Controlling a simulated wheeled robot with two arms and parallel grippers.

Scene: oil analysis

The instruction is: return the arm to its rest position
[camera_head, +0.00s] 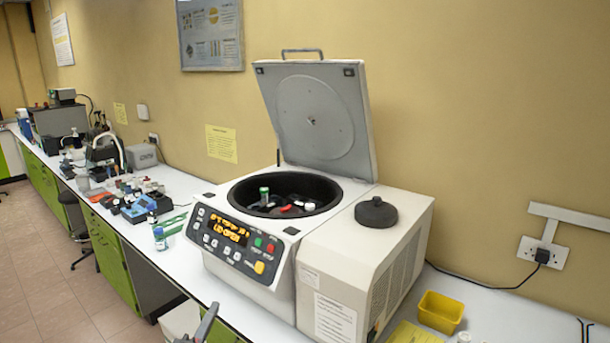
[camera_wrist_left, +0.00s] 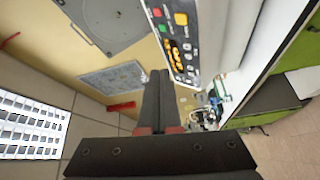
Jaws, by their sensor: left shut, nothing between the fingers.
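My left gripper (camera_head: 212,310) shows only partly at the bottom edge of the head view, in front of the bench and below the centrifuge (camera_head: 345,260). In the left wrist view the two dark fingers of my left gripper (camera_wrist_left: 158,74) lie together, shut and empty. The centrifuge's lid (camera_head: 318,115) stands open, and its lit panel (camera_head: 228,232) also shows in the left wrist view (camera_wrist_left: 176,45). The fingers look apart from the centrifuge. Most of my left arm is out of the head view, and my right gripper is not seen.
The centrifuge bowl (camera_head: 262,197) holds tubes and a red part. A black round cap (camera_head: 376,212) sits on the housing. A yellow bin (camera_head: 441,312) stands at the right. Bottles and racks (camera_head: 138,207) crowd the bench at left. Open floor (camera_head: 45,270) lies at far left.

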